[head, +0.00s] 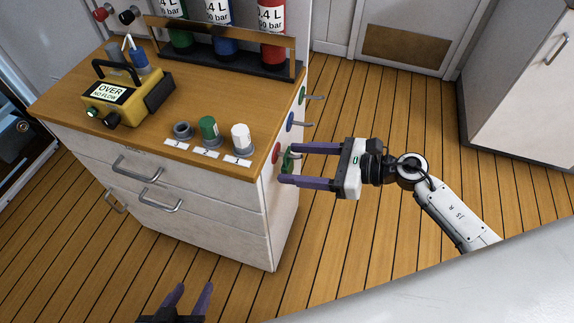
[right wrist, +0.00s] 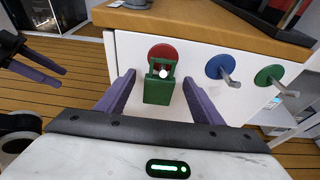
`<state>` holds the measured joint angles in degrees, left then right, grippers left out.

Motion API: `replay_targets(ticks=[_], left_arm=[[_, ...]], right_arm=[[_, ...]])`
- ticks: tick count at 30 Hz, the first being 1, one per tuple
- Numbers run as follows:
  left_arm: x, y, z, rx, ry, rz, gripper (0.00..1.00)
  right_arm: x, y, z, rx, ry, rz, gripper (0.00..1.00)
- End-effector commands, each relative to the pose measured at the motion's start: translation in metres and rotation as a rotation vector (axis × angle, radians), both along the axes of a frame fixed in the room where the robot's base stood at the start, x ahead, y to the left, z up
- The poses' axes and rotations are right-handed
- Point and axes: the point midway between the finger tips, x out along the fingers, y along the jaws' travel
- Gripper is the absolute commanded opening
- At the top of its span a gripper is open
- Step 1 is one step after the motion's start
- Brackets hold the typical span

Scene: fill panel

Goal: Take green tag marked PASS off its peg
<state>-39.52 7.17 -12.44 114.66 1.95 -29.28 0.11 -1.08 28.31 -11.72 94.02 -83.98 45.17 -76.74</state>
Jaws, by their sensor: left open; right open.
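The green tag (right wrist: 158,92) hangs on the peg in front of the red disc (right wrist: 162,51) on the cabinet's side; no writing on it is readable. In the head view the tag (head: 287,163) is partly seen between my right gripper's fingers. My right gripper (head: 288,163) is open, with a purple finger on either side of the tag. In the right wrist view both fingers stand apart from the tag, with gaps left and right. My left gripper (head: 193,290) is open and empty, low in front of the cabinet.
Empty pegs stick out at the blue disc (head: 290,121) and green disc (head: 302,94) beside the red one. The cabinet top (head: 190,128) holds a yellow device (head: 122,98), several knobs and a rack of bottles (head: 225,50).

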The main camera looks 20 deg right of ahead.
Motion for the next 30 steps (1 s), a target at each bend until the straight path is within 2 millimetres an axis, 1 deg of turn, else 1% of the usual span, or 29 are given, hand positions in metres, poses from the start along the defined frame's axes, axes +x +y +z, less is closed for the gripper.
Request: replay_targets(ticks=[5, 6, 8, 15, 22, 25, 30], left_arm=[[0.000, 0.000, 0.000, 0.000, 0.000, 0.000, 0.44], [0.001, 0.000, 0.000, 0.000, -0.001, 0.000, 0.44], [0.001, 0.000, 0.000, 0.000, -0.002, 0.001, 0.44], [0.004, 0.000, 0.001, 0.000, -0.006, 0.000, 0.44], [0.004, 0.000, 0.002, 0.000, -0.007, 0.001, 0.44], [0.004, 0.000, 0.005, 0.000, -0.007, 0.001, 0.44], [0.005, 0.001, 0.007, -0.001, -0.011, 0.002, 0.44]], right_arm=[[0.000, 0.000, 0.000, 0.000, 0.000, 0.000, 0.61], [0.000, 0.000, 0.000, 0.000, 0.000, 0.000, 0.58], [0.000, 0.000, 0.000, 0.000, 0.000, 0.000, 0.47], [0.000, 0.000, 0.000, 0.000, 0.000, 0.000, 0.07], [0.000, 0.000, 0.001, 0.000, 0.000, 0.000, 0.06], [0.001, 0.001, 0.008, -0.002, -0.002, 0.004, 0.06], [-0.011, 0.011, 0.007, 0.001, 0.002, 0.016, 0.06]])
